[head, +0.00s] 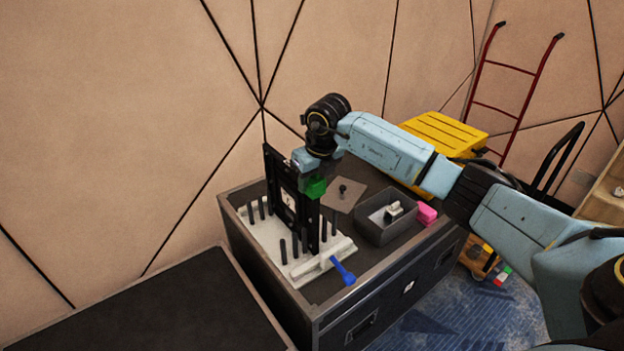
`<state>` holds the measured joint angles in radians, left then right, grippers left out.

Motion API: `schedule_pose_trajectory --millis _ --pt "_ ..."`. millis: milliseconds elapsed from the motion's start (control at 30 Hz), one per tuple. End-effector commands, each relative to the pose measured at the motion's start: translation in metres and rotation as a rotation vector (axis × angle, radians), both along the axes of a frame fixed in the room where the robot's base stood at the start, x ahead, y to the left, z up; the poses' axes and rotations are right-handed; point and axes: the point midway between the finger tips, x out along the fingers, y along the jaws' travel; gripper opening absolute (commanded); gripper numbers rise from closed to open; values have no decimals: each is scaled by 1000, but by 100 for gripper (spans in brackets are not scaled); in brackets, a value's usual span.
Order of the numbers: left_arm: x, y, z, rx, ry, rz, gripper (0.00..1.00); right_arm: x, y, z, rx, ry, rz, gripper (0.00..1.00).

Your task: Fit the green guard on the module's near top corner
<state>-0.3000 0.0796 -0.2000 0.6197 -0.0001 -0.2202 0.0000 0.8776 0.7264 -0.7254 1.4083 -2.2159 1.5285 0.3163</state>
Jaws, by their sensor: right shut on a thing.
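The module (284,198), a thin black upright panel with a pale label, stands in a white base with several black pegs (283,251) on the case top. The green guard (314,188) is at the module's near top corner. My right gripper (311,176) is shut on the green guard from above. I cannot tell whether the guard is seated on the corner or only held against it. The gripper's fingers are mostly hidden. My left gripper is not in view.
A blue-handled tool (343,271) lies at the base's front edge. A grey bin (388,230) with small light parts, a pink block (427,214) and a grey plate with a dark knob (343,193) are to the right. A yellow case (440,135) stands behind. A dark surface (170,310) at lower left is clear.

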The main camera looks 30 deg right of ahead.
Motion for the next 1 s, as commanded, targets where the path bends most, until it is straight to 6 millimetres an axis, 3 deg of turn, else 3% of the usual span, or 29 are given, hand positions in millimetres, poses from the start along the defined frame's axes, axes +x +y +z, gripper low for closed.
schedule_pose_trajectory --millis 1000 --pt "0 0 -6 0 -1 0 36 0 0 -10 0 0 0 14"
